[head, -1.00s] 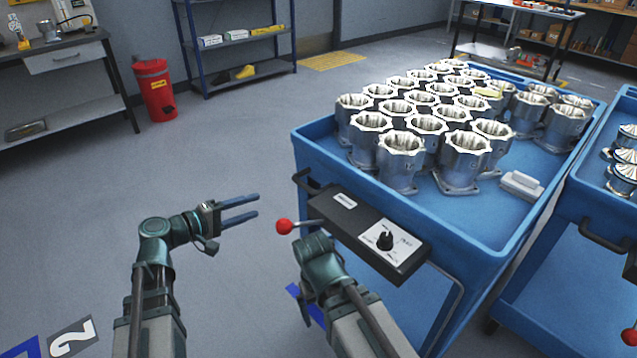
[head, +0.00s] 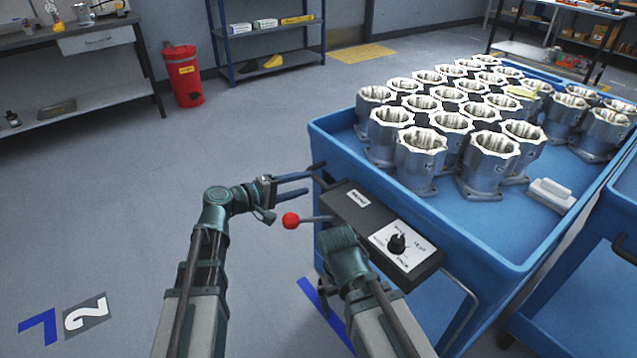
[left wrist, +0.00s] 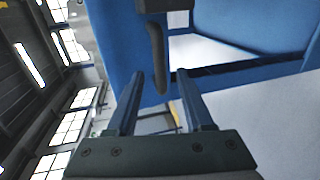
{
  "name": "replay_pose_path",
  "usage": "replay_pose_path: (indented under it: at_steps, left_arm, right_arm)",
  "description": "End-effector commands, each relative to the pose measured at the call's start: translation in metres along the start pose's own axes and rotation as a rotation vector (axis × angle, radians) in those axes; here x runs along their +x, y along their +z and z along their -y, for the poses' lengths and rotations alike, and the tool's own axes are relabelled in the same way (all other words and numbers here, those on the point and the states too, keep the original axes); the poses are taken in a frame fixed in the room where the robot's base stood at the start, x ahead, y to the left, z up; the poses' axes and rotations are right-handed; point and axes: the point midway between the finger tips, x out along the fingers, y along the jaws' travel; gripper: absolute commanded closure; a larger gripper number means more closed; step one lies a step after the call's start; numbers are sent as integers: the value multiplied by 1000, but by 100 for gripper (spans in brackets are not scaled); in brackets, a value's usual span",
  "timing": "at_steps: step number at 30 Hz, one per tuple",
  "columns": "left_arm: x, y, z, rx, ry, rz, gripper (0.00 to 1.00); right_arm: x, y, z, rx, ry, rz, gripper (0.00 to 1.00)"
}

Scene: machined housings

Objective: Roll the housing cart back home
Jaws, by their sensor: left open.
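The blue housing cart (head: 470,240) stands at the right, its tray full of machined metal housings (head: 420,160). A black control box (head: 380,228) with a dial and a red-knobbed lever (head: 290,220) is on its near end. My left gripper (head: 307,183) is open and empty, its fingers pointing at the black handle (head: 317,170) at the cart's near left corner. In the left wrist view, the dark handle (left wrist: 158,55) lies ahead, roughly between the open fingers (left wrist: 168,95). My right wrist (head: 345,255) is beside the control box; its fingers are hidden.
A second blue cart (head: 590,270) stands close on the right. A red bin (head: 183,78), a workbench (head: 75,45) and a shelf rack (head: 265,32) are at the back.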

Motion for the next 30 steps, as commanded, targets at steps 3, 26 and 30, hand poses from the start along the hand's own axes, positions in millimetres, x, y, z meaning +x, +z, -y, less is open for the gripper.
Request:
replay_pose_path:
  at_steps: [3, 26, 30]
  left_arm:
    - [24, -1, 2, 0, 0, 2, 48]
    - [59, 0, 0, -1, 0, -1, 61]
    - [59, 0, 0, 0, 0, -1, 86]
  right_arm:
    - [6, 0, 0, 0, 1, 0, 0]
    - [12, -1, 1, -1, 3, 0, 0]
    - [12, -1, 1, -1, 3, 0, 0]
